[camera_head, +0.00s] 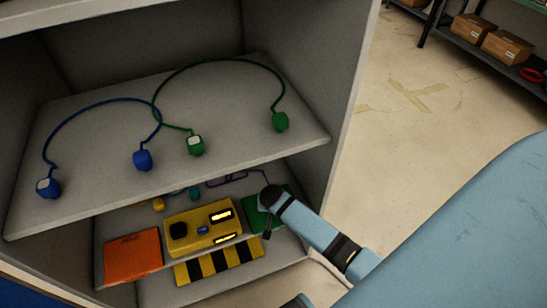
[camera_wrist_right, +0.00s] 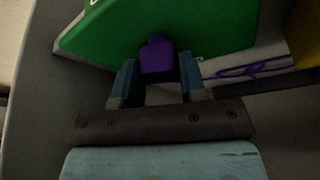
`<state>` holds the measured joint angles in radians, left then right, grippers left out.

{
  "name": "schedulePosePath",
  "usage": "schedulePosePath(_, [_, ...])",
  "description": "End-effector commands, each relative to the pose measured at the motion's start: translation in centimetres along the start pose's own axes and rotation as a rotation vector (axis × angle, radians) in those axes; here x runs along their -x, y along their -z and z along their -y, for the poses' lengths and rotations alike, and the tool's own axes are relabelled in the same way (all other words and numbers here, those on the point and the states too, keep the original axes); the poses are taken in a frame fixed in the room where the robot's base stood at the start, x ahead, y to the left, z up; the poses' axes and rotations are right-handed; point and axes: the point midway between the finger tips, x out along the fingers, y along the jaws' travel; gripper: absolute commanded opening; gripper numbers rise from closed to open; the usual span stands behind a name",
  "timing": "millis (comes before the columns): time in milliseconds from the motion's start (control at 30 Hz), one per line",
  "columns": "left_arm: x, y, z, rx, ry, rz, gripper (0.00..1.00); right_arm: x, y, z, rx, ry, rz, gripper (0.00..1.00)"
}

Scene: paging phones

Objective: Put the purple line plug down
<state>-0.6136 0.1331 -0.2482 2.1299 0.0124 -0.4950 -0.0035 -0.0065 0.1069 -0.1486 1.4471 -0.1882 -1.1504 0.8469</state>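The purple line plug (camera_wrist_right: 157,58) is between the two fingertips of my right gripper (camera_wrist_right: 158,76) in the right wrist view, with a finger close against each side. It is over or against a green panel (camera_wrist_right: 215,25); I cannot tell whether they touch. The purple line (camera_wrist_right: 255,68) lies to the right in that view, and on the lower shelf in the head view (camera_head: 229,181). In the head view my right arm reaches into the lower shelf, beside the green panel (camera_head: 253,217), and hides the plug. My left gripper is not in view.
On the lower shelf are an orange panel (camera_head: 133,256), a yellow device (camera_head: 200,231) and small yellow (camera_head: 158,204) and teal (camera_head: 194,193) plugs. The upper shelf (camera_head: 100,205) overhangs them, carrying blue (camera_head: 142,160) and green (camera_head: 280,122) corded plugs. The cabinet's right wall is close to my arm.

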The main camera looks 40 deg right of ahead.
Motion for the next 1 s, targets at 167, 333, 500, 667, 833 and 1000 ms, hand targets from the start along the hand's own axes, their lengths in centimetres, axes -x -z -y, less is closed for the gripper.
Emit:
schedulePosePath(167, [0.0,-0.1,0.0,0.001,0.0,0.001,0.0,0.0,0.0,0.0,0.0,0.0,0.0,0.63])
schedulePosePath(333, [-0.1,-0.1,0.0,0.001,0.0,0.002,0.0,0.0,0.0,0.0,0.0,0.0,0.0,0.63])
schedulePosePath(500, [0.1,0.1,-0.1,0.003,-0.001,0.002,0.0,1.2,0.2,0.0,0.0,0.001,0.0,0.63])
schedulePosePath(667, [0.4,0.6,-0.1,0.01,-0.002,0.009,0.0,4.3,0.2,0.0,-0.001,0.002,-0.001,0.63])
schedulePosePath(833, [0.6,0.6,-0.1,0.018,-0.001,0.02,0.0,8.0,0.2,0.1,-0.002,0.002,0.0,0.63])
schedulePosePath(1000, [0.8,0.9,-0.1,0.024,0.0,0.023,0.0,10.8,0.2,0.0,-0.001,0.001,0.0,0.63])
